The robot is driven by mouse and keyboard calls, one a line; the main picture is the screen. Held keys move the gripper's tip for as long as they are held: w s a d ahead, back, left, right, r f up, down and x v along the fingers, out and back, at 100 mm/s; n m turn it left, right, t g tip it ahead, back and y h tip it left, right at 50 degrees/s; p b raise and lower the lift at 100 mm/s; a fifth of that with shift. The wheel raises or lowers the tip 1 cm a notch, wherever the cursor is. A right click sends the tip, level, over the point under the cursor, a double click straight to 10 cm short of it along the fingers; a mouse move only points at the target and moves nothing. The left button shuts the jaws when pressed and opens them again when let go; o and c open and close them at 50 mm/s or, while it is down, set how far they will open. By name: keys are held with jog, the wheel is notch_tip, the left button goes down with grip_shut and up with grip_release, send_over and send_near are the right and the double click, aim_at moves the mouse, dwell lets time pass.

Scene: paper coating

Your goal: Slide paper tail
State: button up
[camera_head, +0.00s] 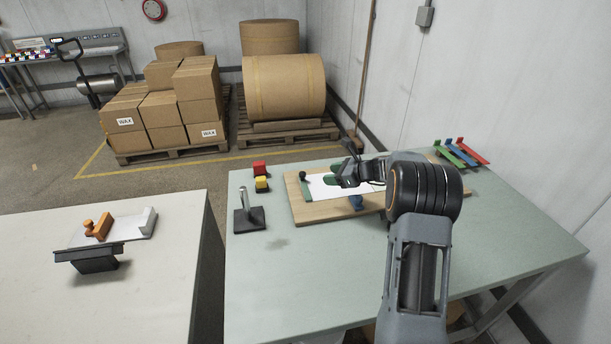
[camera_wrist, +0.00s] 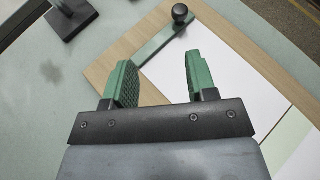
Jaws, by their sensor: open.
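A white sheet of paper (camera_head: 322,187) lies on a wooden board (camera_head: 309,216) on the green table, and my arm covers part of it. A green bar with a black knob (camera_head: 304,182) lies across the paper's left end; in the wrist view the bar (camera_wrist: 160,40) and its round knob (camera_wrist: 181,13) show past my fingers. My gripper (camera_head: 343,178) is over the board in the head view. In the wrist view my gripper (camera_wrist: 163,80) has its two green fingers apart with nothing between them, and white paper (camera_wrist: 235,75) lies beyond. The fingers' height above the paper is unclear.
A metal post on a dark base (camera_head: 248,217) and red and yellow blocks (camera_head: 261,176) stand left of the board. Coloured bars (camera_head: 462,152) lie at the table's back right. A pale table (camera_head: 165,272) holds an orange-handled tool (camera_head: 99,228). The front left of the green table is clear.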

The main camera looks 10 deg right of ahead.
aim_at(305, 175)
jog(key=shift+w+d+f+m+t, duration=0.25)
jog(key=shift+w+d+f+m, duration=0.1)
jog(key=shift+w+f+m, duration=0.2)
jog(key=shift+w+d+f+m+t, duration=0.25)
jog(key=shift+w+d+f+m, duration=0.15)
jog(key=shift+w, duration=0.2)
jog(key=p+x, duration=0.2)
jog(key=x, duration=1.1)
grip_shut()
